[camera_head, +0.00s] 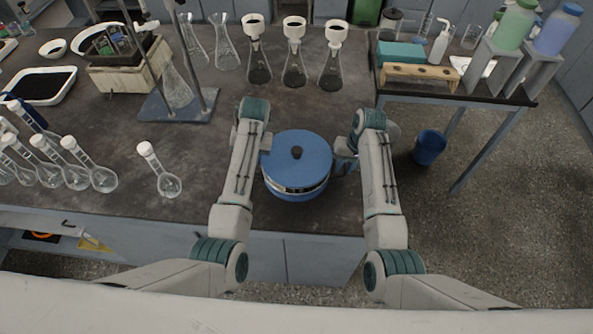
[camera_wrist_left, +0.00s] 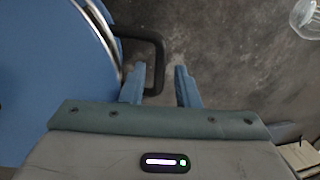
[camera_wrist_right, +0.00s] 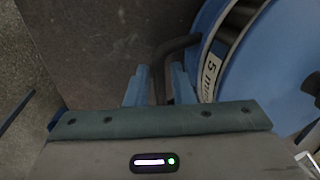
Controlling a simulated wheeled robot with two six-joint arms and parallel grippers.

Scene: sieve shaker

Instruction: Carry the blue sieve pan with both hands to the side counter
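The blue sieve pan (camera_head: 297,165) is round, with a blue lid and a dark knob, and sits on the dark bench near its front right. Its black side handles show in the left wrist view (camera_wrist_left: 158,50) and the right wrist view (camera_wrist_right: 178,46). My left gripper (camera_head: 266,143) is at the pan's left side, its fingers apart on either side of one handle. My right gripper (camera_head: 344,157) is at the right side, its fingers around the other handle with a narrow gap.
The side counter holds a teal box (camera_head: 401,53), a wooden rack (camera_head: 420,76), and bottles in a grey stand. A blue bin (camera_head: 429,147) is on the floor beneath it. Flasks with white funnels (camera_head: 295,60) stand behind the pan. A lone flask (camera_head: 168,184) is to its left.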

